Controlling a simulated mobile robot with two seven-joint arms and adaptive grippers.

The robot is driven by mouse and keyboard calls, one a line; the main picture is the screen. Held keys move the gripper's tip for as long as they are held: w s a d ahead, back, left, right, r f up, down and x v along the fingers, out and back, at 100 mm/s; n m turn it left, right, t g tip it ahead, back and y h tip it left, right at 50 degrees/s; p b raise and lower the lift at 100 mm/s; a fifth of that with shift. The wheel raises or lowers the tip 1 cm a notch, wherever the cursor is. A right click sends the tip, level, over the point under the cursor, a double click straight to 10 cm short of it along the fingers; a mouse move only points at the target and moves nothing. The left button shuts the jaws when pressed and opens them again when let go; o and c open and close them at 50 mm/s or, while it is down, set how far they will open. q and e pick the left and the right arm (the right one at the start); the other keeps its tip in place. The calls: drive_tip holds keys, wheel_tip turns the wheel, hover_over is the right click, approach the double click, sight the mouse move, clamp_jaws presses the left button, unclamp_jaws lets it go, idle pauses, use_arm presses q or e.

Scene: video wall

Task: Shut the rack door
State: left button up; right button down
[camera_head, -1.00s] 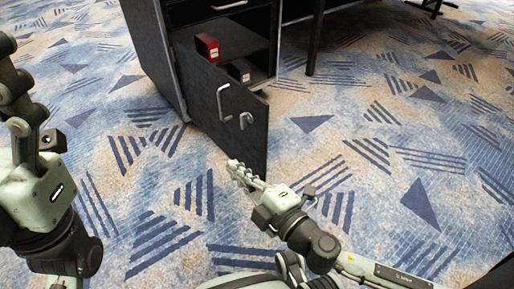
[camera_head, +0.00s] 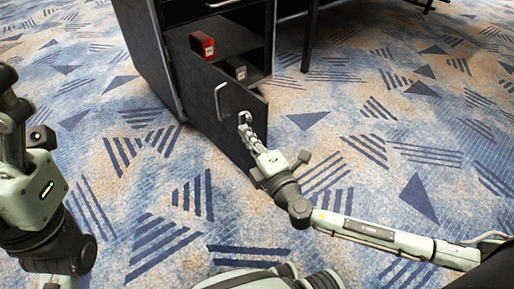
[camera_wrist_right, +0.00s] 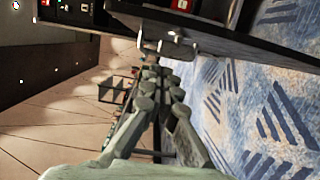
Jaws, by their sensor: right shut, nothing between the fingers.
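The dark rack door (camera_head: 204,104) stands open in the head view. It is attached at the cabinet's left side and its free edge points toward me. A silver handle (camera_head: 220,100) is on its face; a bent metal piece also shows at my fingertips. My right gripper (camera_head: 246,126) is shut and empty, its tips at that piece in front of the door; contact is unclear. My left gripper (camera_head: 8,90) is at the left edge, partly cut off, away from the door.
The dark cabinet (camera_head: 148,55) has an open shelf space behind the door. A red box (camera_head: 202,45) stands on its shelf, and a dark box (camera_head: 236,69) lower down. A table leg (camera_head: 310,35) is to the right. The patterned carpet around is clear.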

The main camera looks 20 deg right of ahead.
sight(260, 128)
drive_tip(key=shift+w+d, duration=0.3)
drive_tip(key=shift+d, duration=0.65)
drive_tip(key=shift+w+d, duration=0.3)
drive_tip(key=shift+d, duration=0.6)
drive_tip(key=shift+d, duration=0.15)
